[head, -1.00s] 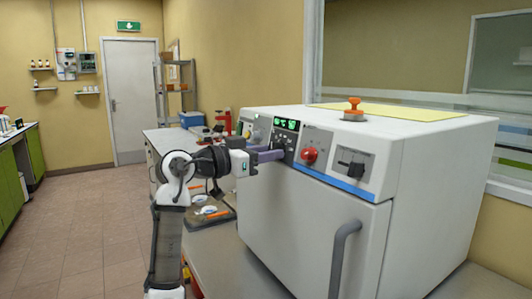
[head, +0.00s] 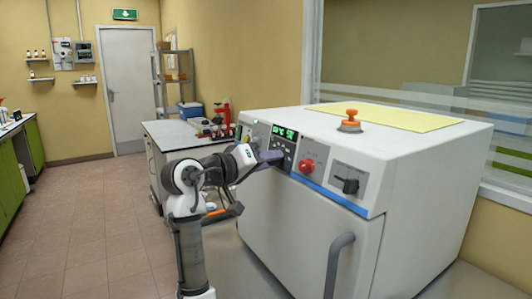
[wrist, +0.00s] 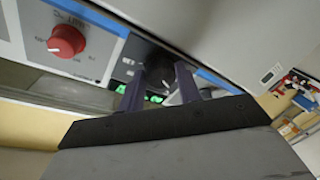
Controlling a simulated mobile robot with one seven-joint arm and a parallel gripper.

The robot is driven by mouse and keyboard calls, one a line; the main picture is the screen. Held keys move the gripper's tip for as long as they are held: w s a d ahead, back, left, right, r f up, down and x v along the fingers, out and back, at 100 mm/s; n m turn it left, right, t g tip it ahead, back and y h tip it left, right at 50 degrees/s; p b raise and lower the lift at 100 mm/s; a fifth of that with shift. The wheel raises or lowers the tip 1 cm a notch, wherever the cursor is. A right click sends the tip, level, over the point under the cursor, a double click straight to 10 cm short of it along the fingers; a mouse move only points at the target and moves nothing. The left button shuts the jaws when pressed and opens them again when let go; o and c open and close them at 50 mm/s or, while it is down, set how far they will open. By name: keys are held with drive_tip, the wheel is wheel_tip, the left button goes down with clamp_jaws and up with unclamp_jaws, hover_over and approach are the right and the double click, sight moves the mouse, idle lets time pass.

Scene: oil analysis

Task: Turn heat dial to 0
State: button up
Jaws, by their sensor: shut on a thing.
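The white oven-like machine (head: 300,222) has a control panel with green-lit displays (head: 284,132). My gripper (head: 276,157) is at this panel, just below the displays. In the wrist view, its two purple fingers (wrist: 160,88) stand on either side of a dark round knob (wrist: 158,66) and are shut on it. The knob is mostly hidden by the fingers, and its marks and pointer cannot be read. A red knob (head: 307,166) sits to the right on the panel and also shows in the wrist view (wrist: 67,41).
A black switch (head: 350,185) is further right on the panel. A grey door handle (head: 341,262) juts out below. An orange-topped object (head: 350,120) and a yellow sheet (head: 395,117) lie on the machine. A bench (head: 180,134) with a blue box stands behind; the floor at left is clear.

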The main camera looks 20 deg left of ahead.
drive_tip(key=shift+r+n+p, duration=0.1)
drive_tip(key=shift+n+p, duration=0.7)
drive_tip(key=shift+n, duration=0.3)
drive_tip(key=o, duration=1)
drive_tip(key=b+v, duration=0.3)
drive_tip(key=v, duration=1)
drive_tip(key=shift+s+r+b, duration=0.25)
drive_tip(key=shift+s+b, duration=0.05)
drive_tip(key=shift+s, duration=0.1)
drive_tip(key=shift+a, duration=0.1)
